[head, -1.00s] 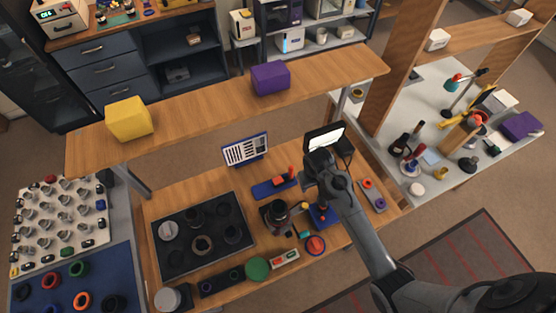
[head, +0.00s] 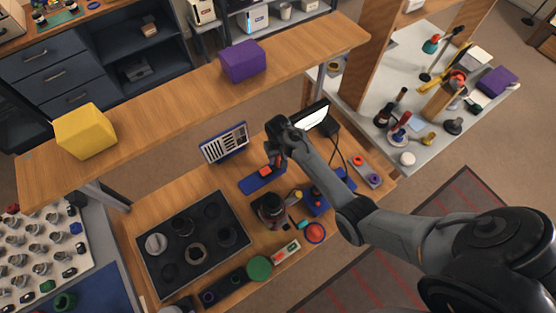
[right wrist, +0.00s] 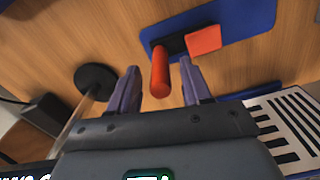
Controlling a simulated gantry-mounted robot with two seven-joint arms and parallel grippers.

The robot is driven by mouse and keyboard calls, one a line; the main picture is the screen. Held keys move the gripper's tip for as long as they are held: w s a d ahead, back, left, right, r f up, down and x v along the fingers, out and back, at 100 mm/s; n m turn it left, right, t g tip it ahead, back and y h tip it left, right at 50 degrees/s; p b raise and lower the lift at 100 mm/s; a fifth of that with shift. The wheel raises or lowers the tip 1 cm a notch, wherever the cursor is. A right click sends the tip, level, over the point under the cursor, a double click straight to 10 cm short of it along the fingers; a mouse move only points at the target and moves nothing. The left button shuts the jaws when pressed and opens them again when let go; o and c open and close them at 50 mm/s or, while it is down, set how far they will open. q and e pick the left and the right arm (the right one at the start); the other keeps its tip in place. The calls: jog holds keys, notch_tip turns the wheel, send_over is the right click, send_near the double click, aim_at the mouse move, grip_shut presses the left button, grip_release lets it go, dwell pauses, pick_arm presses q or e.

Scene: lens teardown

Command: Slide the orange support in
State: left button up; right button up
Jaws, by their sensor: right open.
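A blue plate (head: 258,182) lies on the wooden bench and carries an orange-red block (head: 265,171). The right wrist view shows the blue plate (right wrist: 245,18), a black part (right wrist: 172,46), the orange-red block (right wrist: 203,41) and an orange-red cylindrical post (right wrist: 160,75). I cannot tell which of the two orange pieces is the support. My right gripper (head: 277,158) is above the plate's far right end. In the right wrist view, its open fingers (right wrist: 160,68) stand either side of the post, with visible gaps. My left gripper is out of view.
A slotted white panel (head: 225,143) stands left of the plate, and a screen (head: 313,117) stands to the right. A dark lens body (head: 271,208) is in front. A black tray (head: 183,277) lies at left. A wooden shelf (head: 190,90) spans behind.

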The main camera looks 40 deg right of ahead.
aim_at(271, 166)
jog(key=shift+f, duration=1.55)
jog(key=shift+c, duration=0.3)
grip_shut()
